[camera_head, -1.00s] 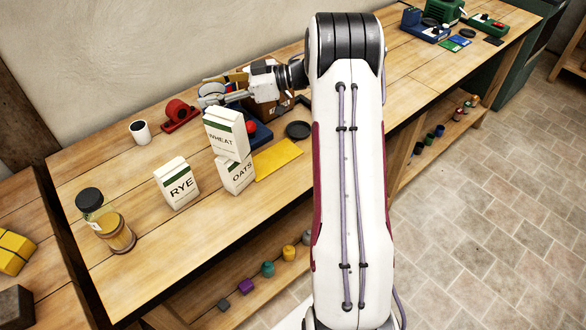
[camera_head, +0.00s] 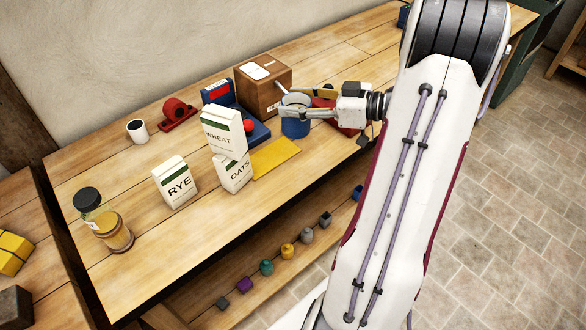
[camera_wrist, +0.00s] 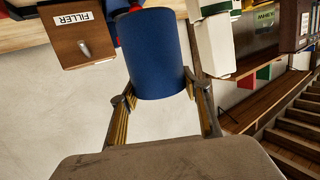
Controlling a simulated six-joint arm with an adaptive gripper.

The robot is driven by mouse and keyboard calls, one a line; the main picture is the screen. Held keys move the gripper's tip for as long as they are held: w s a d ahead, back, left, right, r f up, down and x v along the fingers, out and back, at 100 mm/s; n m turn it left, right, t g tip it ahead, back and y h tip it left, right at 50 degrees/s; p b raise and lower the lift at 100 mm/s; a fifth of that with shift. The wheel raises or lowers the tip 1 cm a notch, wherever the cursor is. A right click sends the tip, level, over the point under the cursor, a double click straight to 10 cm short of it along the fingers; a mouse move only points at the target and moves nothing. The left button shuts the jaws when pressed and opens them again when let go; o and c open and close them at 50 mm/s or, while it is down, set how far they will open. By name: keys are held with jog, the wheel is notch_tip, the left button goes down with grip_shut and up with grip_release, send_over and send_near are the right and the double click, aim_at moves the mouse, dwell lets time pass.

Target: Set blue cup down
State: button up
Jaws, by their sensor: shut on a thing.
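The blue cup (camera_head: 295,126) is between the fingers of my gripper (camera_head: 294,107), which is shut on it. In the head view the cup looks upright, right of the blue and red device and in front of the brown box. I cannot tell whether its base touches the table (camera_head: 330,72). In the wrist view the cup (camera_wrist: 157,55) fills the space between the fingertips (camera_wrist: 160,92). The dark round disc on the table is not visible now; the cup covers its spot in the head view.
The brown box (camera_head: 265,92) stands close behind the cup. Left are the blue and red device (camera_head: 252,128), yellow sheet (camera_head: 276,158), wheat carton (camera_head: 221,135), oats carton (camera_head: 236,178) and rye carton (camera_head: 177,184). A red item (camera_head: 343,128) lies under my wrist.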

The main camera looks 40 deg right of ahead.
aim_at(302, 134)
jog(key=shift+s+a+f, duration=0.2)
jog(key=shift+s+a, duration=0.15)
jog(key=shift+a, duration=0.1)
jog(key=shift+s+a+f, duration=0.2)
jog(key=shift+s+a, duration=0.1)
jog(key=shift+a, duration=0.15)
jog(key=shift+s+a+f, duration=0.1)
jog(key=shift+a+f, duration=0.05)
jog(key=shift+a, duration=0.1)
jog(key=shift+f, duration=0.15)
jog(key=shift+n, duration=0.3)
jog(key=shift+f, duration=3)
jog(key=shift+f, duration=1.85)
jog(key=shift+f, duration=0.5)
jog(key=o, duration=1.6)
jog(key=shift+o, duration=0.2)
